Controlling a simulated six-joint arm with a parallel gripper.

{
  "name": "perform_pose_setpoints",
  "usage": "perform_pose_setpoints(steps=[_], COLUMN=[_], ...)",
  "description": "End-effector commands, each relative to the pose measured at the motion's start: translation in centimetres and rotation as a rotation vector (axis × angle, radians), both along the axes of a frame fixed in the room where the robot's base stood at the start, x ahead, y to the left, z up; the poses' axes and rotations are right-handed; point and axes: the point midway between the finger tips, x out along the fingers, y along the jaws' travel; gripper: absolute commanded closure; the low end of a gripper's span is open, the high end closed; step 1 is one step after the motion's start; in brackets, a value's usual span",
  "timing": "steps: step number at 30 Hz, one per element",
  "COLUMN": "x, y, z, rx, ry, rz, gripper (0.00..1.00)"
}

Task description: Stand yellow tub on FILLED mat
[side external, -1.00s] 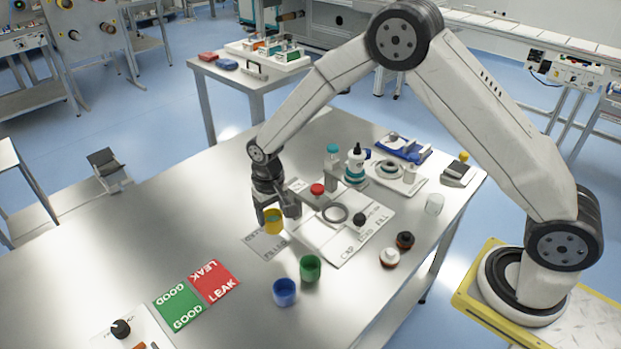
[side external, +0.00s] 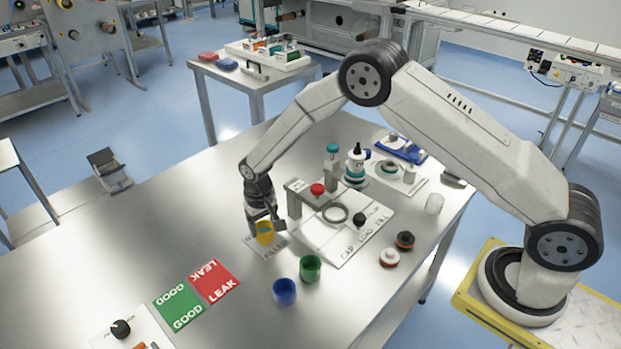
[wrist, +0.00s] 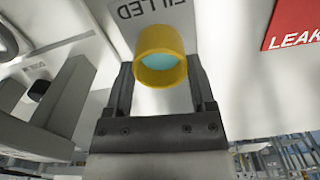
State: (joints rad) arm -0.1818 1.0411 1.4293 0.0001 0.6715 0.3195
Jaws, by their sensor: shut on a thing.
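The yellow tub (side external: 264,232) is upright between the fingers of my gripper (side external: 262,222), which is shut on it. In the wrist view the tub (wrist: 160,57) shows pale blue contents, with a finger of my gripper (wrist: 160,82) on each side. The grey FILLED mat (side external: 275,250) lies under and around the tub in the side view. Its lettering shows beyond the tub in the wrist view (wrist: 155,12). I cannot tell whether the tub's base touches the mat.
A filling station (side external: 340,235) with a red knob stands just right of my gripper. A green tub (side external: 310,268) and a blue tub (side external: 285,292) stand in front. The green GOOD mat (side external: 179,303) and red LEAK mat (side external: 215,281) lie front left. The table's left side is clear.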

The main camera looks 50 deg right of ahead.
Motion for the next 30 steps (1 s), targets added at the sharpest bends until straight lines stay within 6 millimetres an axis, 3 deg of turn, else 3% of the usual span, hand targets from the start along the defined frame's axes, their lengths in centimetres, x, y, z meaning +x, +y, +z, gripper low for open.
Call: perform_pose_setpoints(steps=[4,17,18,20,30], x=[0.05,0.03,0.03,0.03,0.03], y=[0.01,0.02,0.02,0.02,0.02], z=[-0.91,-1.27,-1.25,-1.24,-1.09], rx=[0.001,0.001,0.001,0.001,0.001], ry=[-0.002,-0.002,-0.002,-0.002,-0.002], rz=[0.0,0.0,0.0,0.0,0.0], gripper=[0.88,0.88,0.19,0.0,0.0])
